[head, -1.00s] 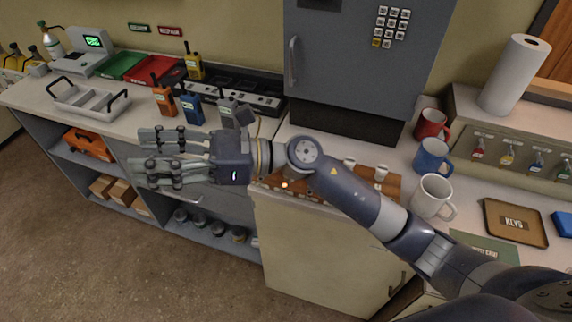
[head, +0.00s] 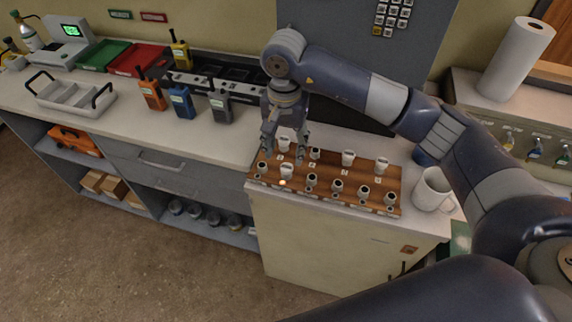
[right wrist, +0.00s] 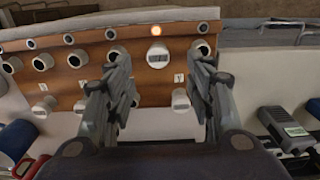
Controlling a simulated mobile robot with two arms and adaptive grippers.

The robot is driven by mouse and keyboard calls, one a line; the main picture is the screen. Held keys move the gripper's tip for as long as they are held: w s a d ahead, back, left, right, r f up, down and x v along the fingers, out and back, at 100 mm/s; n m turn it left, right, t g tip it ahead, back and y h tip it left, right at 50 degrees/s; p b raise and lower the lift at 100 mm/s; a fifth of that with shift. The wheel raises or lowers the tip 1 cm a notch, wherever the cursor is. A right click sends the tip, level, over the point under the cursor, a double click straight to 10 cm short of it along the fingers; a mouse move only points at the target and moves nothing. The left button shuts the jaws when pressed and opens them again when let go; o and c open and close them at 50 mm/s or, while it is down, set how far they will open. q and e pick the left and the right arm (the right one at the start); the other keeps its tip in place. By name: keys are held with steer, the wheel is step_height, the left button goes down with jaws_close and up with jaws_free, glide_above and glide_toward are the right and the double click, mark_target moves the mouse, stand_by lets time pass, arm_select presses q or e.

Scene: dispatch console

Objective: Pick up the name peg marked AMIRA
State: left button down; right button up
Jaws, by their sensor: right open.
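The wooden peg board (head: 331,171) lies on the cabinet top, with several white name pegs and several dark-mouthed holes. The white pegs include one at the back left (head: 284,144), one at the front left (head: 287,172), and two further right, (head: 348,158) and (head: 377,166). Their names are too small to read, so I cannot tell which is AMIRA. My right gripper (head: 285,149) points down over the board's left end, open and empty. In the right wrist view, one white peg (right wrist: 180,99) shows between the open fingers and another (right wrist: 158,55) lies beyond. My left gripper is out of view.
A small orange light (head: 283,183) glows on the board's front edge. Handheld radios (head: 183,103) stand on the counter to the left. A white mug (head: 433,188) stands right of the board.

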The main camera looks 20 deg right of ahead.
mark_target(287, 167)
step_height(287, 167, down, 3)
steer(key=shift+r+p, duration=0.2)
steer(key=shift+p, duration=0.15)
steer(key=shift+f+p, duration=0.25)
steer(key=shift+p, duration=0.05)
step_height(287, 167, down, 4)
steer(key=shift+s+d+f+p, duration=0.1)
steer(key=shift+d+p, duration=0.05)
steer(key=shift+p, duration=1.1)
steer(key=shift+f, duration=0.25)
steer(key=c, duration=0.9)
